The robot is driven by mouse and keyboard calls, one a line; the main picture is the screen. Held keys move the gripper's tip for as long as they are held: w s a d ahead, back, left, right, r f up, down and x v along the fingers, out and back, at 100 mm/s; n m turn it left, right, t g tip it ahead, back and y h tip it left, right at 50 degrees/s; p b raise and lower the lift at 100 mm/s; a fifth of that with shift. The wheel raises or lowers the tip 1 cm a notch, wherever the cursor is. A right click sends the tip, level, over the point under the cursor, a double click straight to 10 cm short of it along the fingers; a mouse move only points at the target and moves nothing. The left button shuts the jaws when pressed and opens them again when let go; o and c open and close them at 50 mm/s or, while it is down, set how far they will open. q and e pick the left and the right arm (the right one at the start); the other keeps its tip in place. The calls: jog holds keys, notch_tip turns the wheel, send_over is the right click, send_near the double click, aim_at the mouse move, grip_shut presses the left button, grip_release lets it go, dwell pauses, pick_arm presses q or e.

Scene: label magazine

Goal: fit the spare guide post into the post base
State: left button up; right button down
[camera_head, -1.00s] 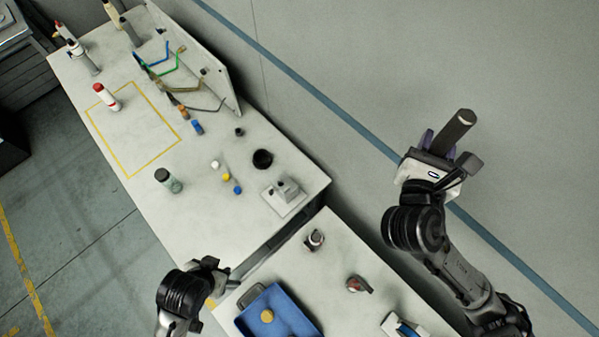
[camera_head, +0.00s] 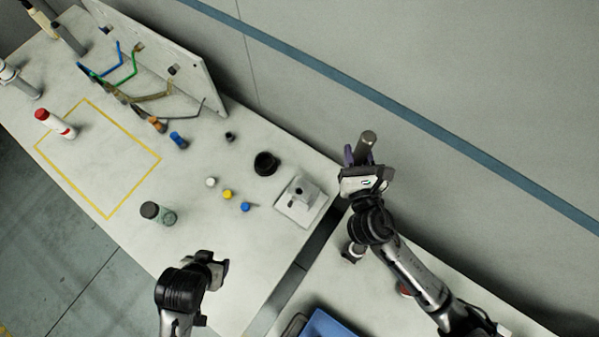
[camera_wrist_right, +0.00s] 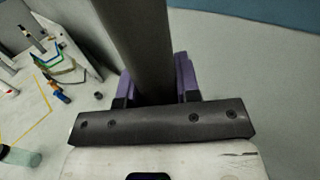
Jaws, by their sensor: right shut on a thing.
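The guide post (camera_head: 366,146) is a dark grey cylinder. My right gripper (camera_head: 360,162) is shut on it, and its top end sticks up past the fingers. In the right wrist view the post (camera_wrist_right: 140,45) runs up between the purple fingers (camera_wrist_right: 155,85). The post base (camera_head: 298,206) looks like the light grey block on a square plate near the right end of the far table, left of and below my right gripper in the picture. The post is apart from it. My left gripper (camera_head: 220,272) is over the table's near edge; its fingers do not show clearly.
A black round cup (camera_head: 265,163) and small white, yellow and blue pieces (camera_head: 228,195) stand left of the base. A dark-capped bottle (camera_head: 158,213) is further left. A white upright panel (camera_head: 165,60) stands at the back. A blue tray (camera_head: 328,326) is on the near table.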

pick_arm(q)
notch_tip(320, 180, down, 14)
jog(key=b, duration=1.3)
pick_arm(e)
jog(key=a+f+n+y, duration=0.1)
jog(key=a+f, duration=1.2)
jog(key=shift+g+y, duration=0.3)
jog(key=shift+y, duration=0.1)
pick_arm(q)
jog(key=shift+f+b, duration=0.55)
notch_tip(320, 180, down, 5)
jog(key=b, duration=0.4)
jog(key=shift+r+b, duration=0.15)
jog(key=shift+b, duration=0.15)
jog(key=shift+r, duration=0.1)
pick_arm(e)
notch_tip(320, 180, down, 4)
jog(key=shift+w+a+r, duration=0.1)
pick_arm(q)
jog(key=shift+a, duration=0.15)
pick_arm(e)
jog(key=shift+f, duration=0.2)
